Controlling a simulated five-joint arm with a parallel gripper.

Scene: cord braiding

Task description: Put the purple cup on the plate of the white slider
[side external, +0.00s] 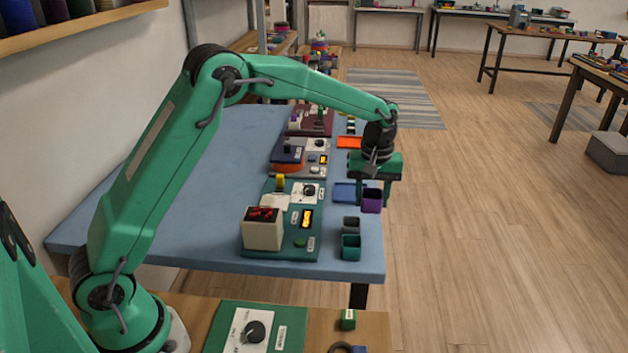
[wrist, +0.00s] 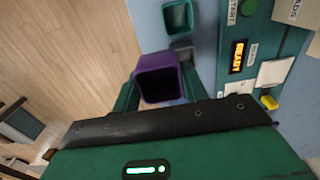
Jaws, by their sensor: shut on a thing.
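The purple cup (side external: 371,203) is an open, square-mouthed cup. My gripper (side external: 374,190) is shut on it, with its fingers on either side, and holds it near the right edge of the blue table. In the wrist view the purple cup (wrist: 161,84) shows its open mouth between the fingers of my gripper (wrist: 159,90). A white square plate (side external: 275,202) lies on the green panel, left of the cup; in the wrist view it seems to be the white plate (wrist: 275,73) at right. I cannot tell for sure whether it belongs to the white slider.
The green panel (side external: 278,252) carries a lit READY display (wrist: 238,57), a dial (side external: 309,190), a yellow part (side external: 280,182) and a beige box (side external: 262,233). The table's left side is clear.

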